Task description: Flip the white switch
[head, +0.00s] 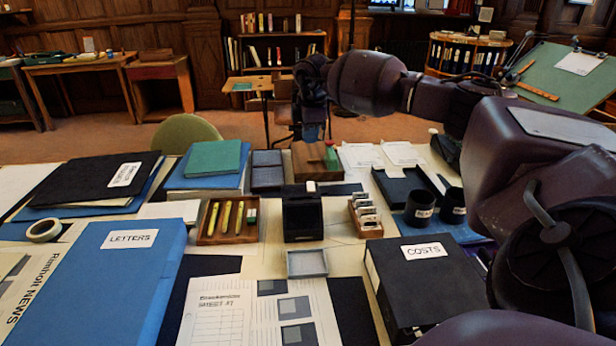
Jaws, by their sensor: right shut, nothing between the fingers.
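A small white piece (310,186), which looks like the white switch, stands at the top back of a black box (303,220) in the middle of the desk. My right arm reaches in from the right. Its gripper (312,132) points down, above and behind the black box, shut and empty. It appears apart from the white piece. Its fingertips are small and dark against the background. My left gripper is out of view.
Beside the black box are a wooden pen tray (228,238) and a wooden card holder (366,222). A wooden box (307,166) with a green part stands behind. A grey tray (307,263) lies in front. Black COSTS (428,285) and blue LETTERS (125,285) binders flank the front.

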